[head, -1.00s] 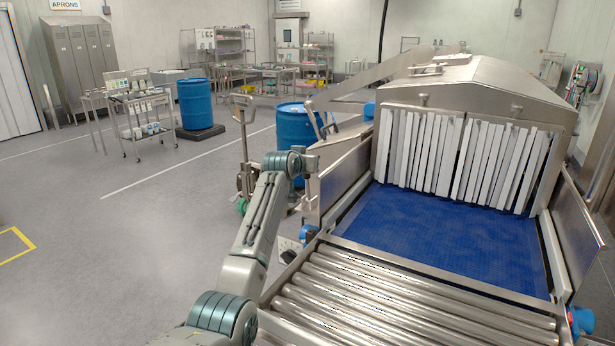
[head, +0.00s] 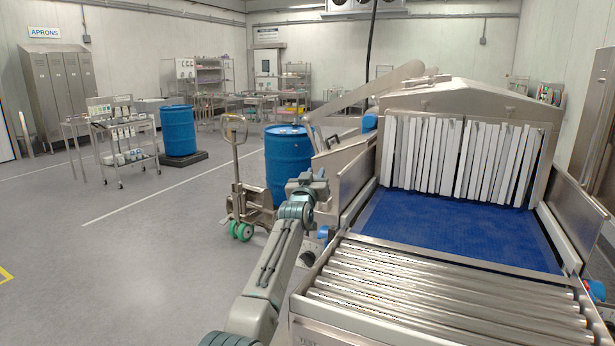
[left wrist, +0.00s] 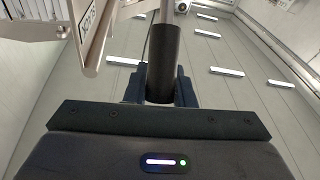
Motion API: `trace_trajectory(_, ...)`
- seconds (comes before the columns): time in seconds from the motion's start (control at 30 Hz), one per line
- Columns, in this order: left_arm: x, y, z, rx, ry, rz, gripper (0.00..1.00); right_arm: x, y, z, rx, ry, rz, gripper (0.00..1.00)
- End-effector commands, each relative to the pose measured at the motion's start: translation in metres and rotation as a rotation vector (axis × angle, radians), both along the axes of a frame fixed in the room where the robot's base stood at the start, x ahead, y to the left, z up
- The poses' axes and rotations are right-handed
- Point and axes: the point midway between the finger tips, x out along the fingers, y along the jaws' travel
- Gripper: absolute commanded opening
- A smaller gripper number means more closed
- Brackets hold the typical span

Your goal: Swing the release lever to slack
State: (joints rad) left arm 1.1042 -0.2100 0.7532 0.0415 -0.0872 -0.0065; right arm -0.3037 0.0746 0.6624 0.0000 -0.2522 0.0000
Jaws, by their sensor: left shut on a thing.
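My left gripper (head: 318,186) is beside the left side wall of the conveyor in the head view, at the end of my grey-green arm. In the left wrist view its fingers (left wrist: 160,92) are shut around a black cylindrical grip (left wrist: 163,62), which looks like the release lever's handle. A metal rod continues from the grip toward the top of that view. In the head view the lever is hidden or too small to make out at the gripper. My right gripper is in neither view.
The steel rollers (head: 440,283) lead to a blue belt (head: 440,228) and a tunnel hood (head: 465,98) with white strip curtains (head: 460,160). A blue drum (head: 287,158) and a pallet jack (head: 237,190) stand left of the conveyor. Open floor (head: 130,260) lies farther left.

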Motion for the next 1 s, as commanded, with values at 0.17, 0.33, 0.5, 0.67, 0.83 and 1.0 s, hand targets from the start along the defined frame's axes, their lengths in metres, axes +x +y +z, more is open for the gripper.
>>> trace_trajectory(0.17,0.0,-0.001,0.0,-0.003,-0.009,0.001,0.0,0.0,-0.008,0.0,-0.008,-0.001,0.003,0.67)
trace_trajectory(0.33,0.0,-0.001,-0.001,-0.002,-0.007,0.001,0.0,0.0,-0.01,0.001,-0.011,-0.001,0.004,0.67)
trace_trajectory(0.5,0.0,-0.001,-0.002,-0.002,-0.006,0.001,0.32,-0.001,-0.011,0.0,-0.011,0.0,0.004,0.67)
trace_trajectory(0.67,0.0,-0.002,-0.002,-0.002,-0.005,0.0,0.44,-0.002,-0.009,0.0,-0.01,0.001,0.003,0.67)
trace_trajectory(0.83,0.0,-0.002,-0.002,-0.002,-0.005,0.0,0.44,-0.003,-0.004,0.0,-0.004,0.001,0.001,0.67)
trace_trajectory(1.0,-0.001,-0.001,-0.004,-0.002,-0.004,0.001,0.44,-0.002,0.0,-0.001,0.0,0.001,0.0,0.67)
